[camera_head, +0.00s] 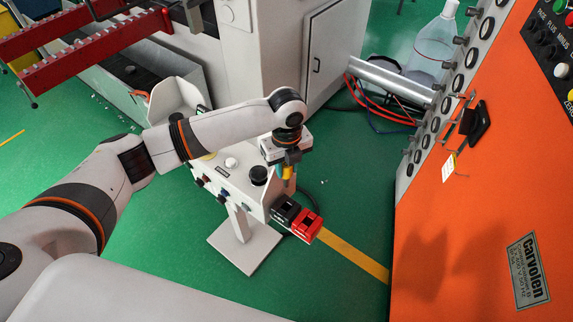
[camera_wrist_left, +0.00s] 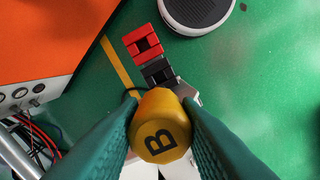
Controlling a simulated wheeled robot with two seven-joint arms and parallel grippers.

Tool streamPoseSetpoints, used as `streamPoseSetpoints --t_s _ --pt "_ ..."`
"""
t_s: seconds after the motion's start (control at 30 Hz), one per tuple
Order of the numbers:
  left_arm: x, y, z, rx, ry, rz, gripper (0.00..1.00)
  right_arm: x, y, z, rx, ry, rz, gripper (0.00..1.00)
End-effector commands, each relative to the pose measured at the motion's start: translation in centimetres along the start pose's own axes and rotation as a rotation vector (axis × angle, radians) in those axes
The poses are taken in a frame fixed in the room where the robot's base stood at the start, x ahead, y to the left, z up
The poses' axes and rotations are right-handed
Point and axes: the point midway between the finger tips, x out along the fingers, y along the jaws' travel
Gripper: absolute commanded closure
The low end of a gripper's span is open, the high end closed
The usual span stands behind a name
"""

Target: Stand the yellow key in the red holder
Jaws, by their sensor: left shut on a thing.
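The yellow key (camera_wrist_left: 160,127) has a round head marked with a black letter B. My left gripper (camera_head: 288,164) is shut on it, with one finger on each side in the left wrist view. In the head view only a small part of the key (camera_head: 288,173) shows below the fingers. The red holder (camera_head: 305,226) is a block with a dark opening, at the front right end of the white control panel. It also shows in the left wrist view (camera_wrist_left: 143,43), apart from the key. The key's lower end is hidden. My right gripper is not in view.
A black holder (camera_head: 284,212) sits right beside the red one. The white control panel (camera_head: 229,180) carries a black knob (camera_head: 258,175) and stands on a post. An orange machine (camera_head: 470,220) stands at the right. Green floor lies open between them.

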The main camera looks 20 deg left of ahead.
Motion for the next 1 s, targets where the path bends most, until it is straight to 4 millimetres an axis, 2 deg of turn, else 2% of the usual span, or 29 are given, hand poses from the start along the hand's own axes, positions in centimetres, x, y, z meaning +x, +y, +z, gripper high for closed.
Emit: streamPoseSetpoints --t_s 0.37,0.6,0.73,1.0 --pt "0.4 0.3 0.5 0.001 -0.002 0.000 0.94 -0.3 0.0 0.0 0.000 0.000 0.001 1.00" --pt "5.0 2.5 4.5 -0.001 -0.006 -0.001 0.94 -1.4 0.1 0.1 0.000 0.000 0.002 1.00" --pt "7.0 3.4 6.4 0.000 -0.004 0.001 0.94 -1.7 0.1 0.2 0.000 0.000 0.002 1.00" --pt "8.4 3.7 7.2 0.000 0.001 0.004 0.94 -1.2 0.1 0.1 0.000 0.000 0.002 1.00"
